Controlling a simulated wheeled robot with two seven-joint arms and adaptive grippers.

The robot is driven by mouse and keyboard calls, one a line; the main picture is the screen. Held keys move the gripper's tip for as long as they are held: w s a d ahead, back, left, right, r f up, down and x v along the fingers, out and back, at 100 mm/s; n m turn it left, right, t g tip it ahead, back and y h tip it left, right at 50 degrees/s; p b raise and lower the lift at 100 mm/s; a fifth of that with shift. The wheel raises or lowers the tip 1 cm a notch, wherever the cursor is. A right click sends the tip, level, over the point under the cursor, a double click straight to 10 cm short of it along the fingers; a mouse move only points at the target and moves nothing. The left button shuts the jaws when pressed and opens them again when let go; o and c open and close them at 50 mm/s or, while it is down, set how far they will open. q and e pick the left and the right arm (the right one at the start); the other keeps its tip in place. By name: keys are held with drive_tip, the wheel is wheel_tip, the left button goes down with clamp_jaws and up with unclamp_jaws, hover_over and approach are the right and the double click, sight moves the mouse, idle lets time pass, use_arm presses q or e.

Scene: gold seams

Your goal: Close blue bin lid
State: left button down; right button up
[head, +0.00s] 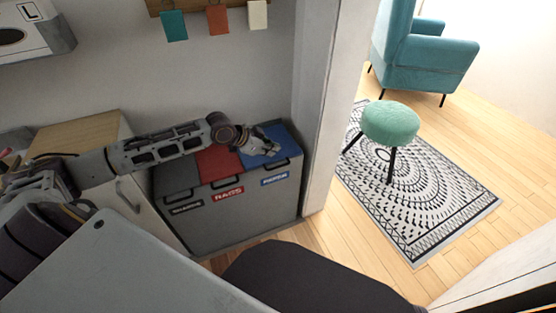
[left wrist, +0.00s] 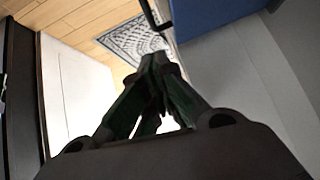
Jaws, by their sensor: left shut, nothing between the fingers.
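The blue bin lid (head: 283,140) is at the right end of a grey three-part bin unit (head: 240,215) against the wall in the head view. It appears to lie flat, level with the red and grey lids beside it. My left gripper (head: 275,149) is shut and empty, over the front part of the blue lid; I cannot tell whether it touches it. In the left wrist view the gripper's fingers (left wrist: 160,75) are together, and a blue surface (left wrist: 210,15), likely the lid, shows at the top. My right gripper is not in view.
The red lid (head: 217,162) and dark grey lid (head: 176,179) look closed. A wall edge (head: 325,120) stands right of the bins. A light cabinet (head: 150,215) is to their left. Beyond are a patterned rug (head: 440,195), a green stool (head: 386,122) and a teal armchair (head: 420,60).

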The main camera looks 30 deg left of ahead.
use_arm(q)
drive_tip(key=shift+x, duration=1.25)
drive_tip(key=b, duration=0.3)
approach(287, 164)
drive_tip(key=shift+w+r+x, duration=0.1)
drive_tip(key=shift+w+x, duration=0.05)
drive_tip(key=shift+x, duration=0.75)
drive_tip(key=shift+w+r+x, duration=0.1)
drive_tip(key=shift+x, duration=0.8)
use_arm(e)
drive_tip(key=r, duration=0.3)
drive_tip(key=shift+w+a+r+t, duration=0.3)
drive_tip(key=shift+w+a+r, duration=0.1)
use_arm(q)
drive_tip(key=shift+d+f+p, duration=0.1)
drive_tip(key=shift+f+p, duration=0.35)
drive_tip(key=shift+p, duration=0.05)
drive_tip(key=shift+s+d+f, duration=0.1)
drive_tip(key=shift+s+f, duration=0.05)
drive_tip(key=shift+f, duration=0.4)
drive_tip(key=shift+s+d+f, duration=0.1)
drive_tip(key=shift+s+f, duration=0.05)
drive_tip(key=shift+f, duration=0.45)
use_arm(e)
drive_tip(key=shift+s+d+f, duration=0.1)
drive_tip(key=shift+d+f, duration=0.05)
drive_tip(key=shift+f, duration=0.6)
